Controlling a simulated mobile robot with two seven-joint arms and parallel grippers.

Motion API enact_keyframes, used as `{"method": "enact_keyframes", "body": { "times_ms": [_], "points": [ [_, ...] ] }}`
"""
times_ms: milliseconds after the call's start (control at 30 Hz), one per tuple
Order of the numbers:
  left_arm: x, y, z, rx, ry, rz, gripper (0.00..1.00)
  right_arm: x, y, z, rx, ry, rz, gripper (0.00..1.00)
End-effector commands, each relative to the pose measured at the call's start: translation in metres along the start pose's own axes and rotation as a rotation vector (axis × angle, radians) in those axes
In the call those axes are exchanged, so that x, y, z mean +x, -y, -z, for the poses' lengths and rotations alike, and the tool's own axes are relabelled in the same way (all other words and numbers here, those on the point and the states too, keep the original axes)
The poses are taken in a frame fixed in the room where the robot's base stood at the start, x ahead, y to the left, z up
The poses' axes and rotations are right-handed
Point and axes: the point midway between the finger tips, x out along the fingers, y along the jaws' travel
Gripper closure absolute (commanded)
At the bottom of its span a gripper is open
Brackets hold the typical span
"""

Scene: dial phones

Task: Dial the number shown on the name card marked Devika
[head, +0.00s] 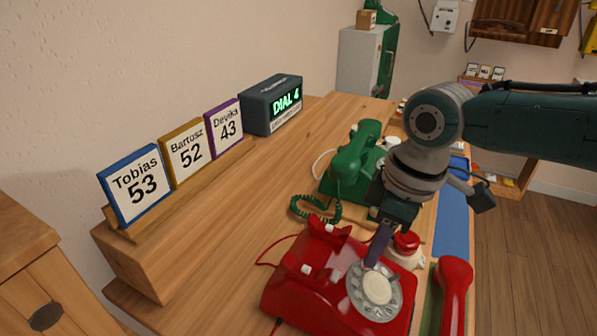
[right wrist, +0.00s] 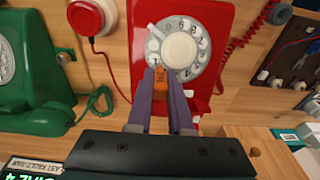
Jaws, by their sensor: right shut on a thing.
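The Devika name card (head: 225,128) has a purple frame and reads 43. The display box (head: 272,104) beside it shows "DIAL 4" in green. The red phone (head: 310,270) has a round pale dial (head: 377,290) with finger holes, also seen in the right wrist view (right wrist: 184,50). Its red handset (head: 453,290) lies off the phone to the right. My right gripper (head: 374,262) points down at the dial's edge. In the right wrist view its purple fingers are shut on a small orange piece (right wrist: 161,77) at the dial's rim. Whether the piece sits in a hole is unclear. My left gripper is out of view.
The Tobias card (head: 138,188) reads 53 and the Bartosz card (head: 187,154) reads 52. A green phone (head: 350,165) stands behind the red one. A red button on a white base (head: 407,243) is close beside my right gripper. The desk left of the phones is clear.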

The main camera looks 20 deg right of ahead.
Motion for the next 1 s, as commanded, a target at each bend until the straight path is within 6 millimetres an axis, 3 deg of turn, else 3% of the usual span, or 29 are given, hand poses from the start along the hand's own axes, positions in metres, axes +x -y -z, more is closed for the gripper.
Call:
{"method": "enact_keyframes", "body": {
  "times_ms": [1000],
  "points": [
    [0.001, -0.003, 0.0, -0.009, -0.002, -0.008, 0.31, 0.006, -0.011, -0.02, 0.001, 0.001, 0.0, 1.0]
  ]
}}
